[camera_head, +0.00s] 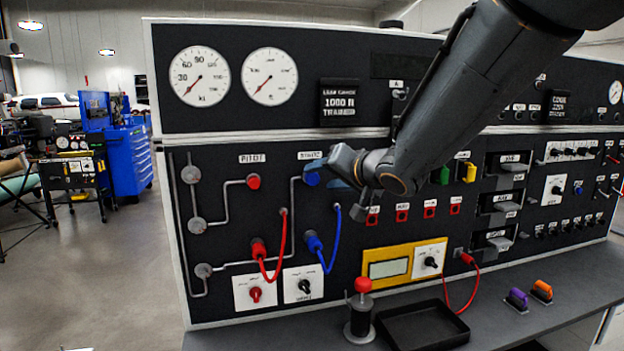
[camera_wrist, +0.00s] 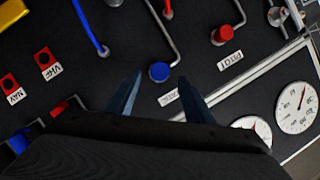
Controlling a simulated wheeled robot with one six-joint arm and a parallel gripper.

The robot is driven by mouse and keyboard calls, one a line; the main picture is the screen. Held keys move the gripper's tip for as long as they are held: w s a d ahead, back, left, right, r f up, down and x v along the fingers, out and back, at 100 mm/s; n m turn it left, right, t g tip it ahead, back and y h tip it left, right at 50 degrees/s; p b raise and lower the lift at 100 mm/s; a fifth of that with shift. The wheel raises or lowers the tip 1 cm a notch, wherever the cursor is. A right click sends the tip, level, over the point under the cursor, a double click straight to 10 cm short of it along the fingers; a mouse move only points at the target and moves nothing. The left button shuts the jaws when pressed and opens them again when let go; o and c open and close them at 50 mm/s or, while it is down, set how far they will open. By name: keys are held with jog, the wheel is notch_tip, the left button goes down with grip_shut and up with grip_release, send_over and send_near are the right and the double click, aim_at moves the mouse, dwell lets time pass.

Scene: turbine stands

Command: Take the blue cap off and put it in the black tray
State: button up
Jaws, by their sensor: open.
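The blue cap (camera_head: 312,178) sits on the end of a grey pipe line on the upright black panel. In the wrist view the round blue cap (camera_wrist: 159,71) lies at the opening between the fingertips. My gripper (camera_head: 338,172) is close to the panel, just right of the cap. In the wrist view my gripper (camera_wrist: 161,78) has its two fingers spread, one to each side of the cap, with nothing clamped; contact cannot be told. The black tray (camera_head: 422,326) lies on the grey bench ledge below and looks empty.
A red cap (camera_head: 253,181) sits left of the blue one. Red and blue hoses (camera_head: 333,248) hang below it. A red-topped post (camera_head: 361,312) stands left of the tray. Purple (camera_head: 517,299) and orange (camera_head: 542,291) items lie to the right. The ledge between is clear.

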aim_at(315, 178)
jog(key=shift+x, duration=1.95)
jog(key=shift+c, duration=0.5)
jog(key=shift+d, duration=0.1)
jog(key=c, duration=1)
